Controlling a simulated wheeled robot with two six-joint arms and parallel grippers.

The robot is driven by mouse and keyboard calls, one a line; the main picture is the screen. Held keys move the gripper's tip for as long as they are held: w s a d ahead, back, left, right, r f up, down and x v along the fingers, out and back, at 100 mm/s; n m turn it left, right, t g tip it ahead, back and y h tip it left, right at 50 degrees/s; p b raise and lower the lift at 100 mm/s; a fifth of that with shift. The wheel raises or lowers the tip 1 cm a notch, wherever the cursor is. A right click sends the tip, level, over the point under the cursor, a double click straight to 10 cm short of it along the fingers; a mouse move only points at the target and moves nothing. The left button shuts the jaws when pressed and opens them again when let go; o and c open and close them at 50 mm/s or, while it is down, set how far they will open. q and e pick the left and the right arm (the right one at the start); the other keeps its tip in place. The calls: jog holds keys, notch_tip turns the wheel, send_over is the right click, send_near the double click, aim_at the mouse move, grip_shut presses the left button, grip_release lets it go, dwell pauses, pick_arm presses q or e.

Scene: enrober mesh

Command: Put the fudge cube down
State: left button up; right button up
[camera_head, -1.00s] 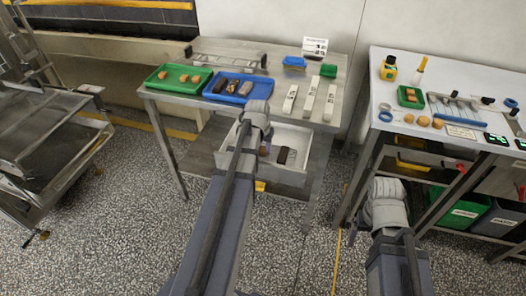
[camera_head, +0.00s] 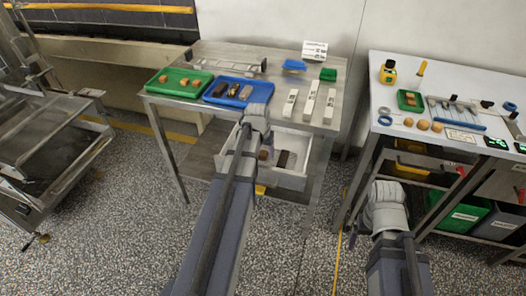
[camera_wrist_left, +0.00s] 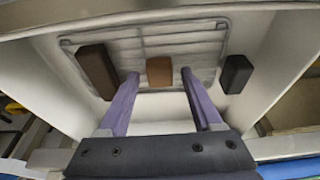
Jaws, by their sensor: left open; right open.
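The fudge cube is most likely the mid-brown block (camera_wrist_left: 160,71) resting on a wire mesh (camera_wrist_left: 140,45) in the left wrist view. A dark brown bar (camera_wrist_left: 97,70) lies to its left and a near-black bar (camera_wrist_left: 235,74) to its right. My left gripper (camera_wrist_left: 158,78) is open, its two purple fingers on either side of the cube with gaps. In the head view my left gripper (camera_head: 255,118) is over the white bin (camera_head: 290,178), its fingers hidden; the brown cube (camera_head: 263,154) shows inside. My right gripper (camera_head: 384,205) is open and empty, apart from the tables.
The steel table (camera_head: 215,118) above the bin carries a green tray (camera_head: 165,88), a blue tray (camera_head: 259,92) and several white bars. The right table (camera_head: 390,110) holds a small green tray (camera_head: 409,100), round brown pieces and tools. The bin walls stand close around my left gripper.

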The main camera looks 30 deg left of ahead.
pick_arm(q)
jog(key=p+v, duration=1.1)
jog(key=v, duration=0.1)
jog(key=shift+d, duration=0.1)
jog(key=s+d+m+g, duration=0.1)
jog(key=s+d+m, duration=0.2)
jog(key=d, duration=1.1)
jog(key=s+d+m+g, duration=0.2)
jog(key=s+d, duration=0.8)
jog(key=d, duration=0.5)
jog(key=shift+s+d+f+m, duration=0.25)
jog(key=shift+f+m, duration=0.15)
jog(key=shift+m, duration=0.4)
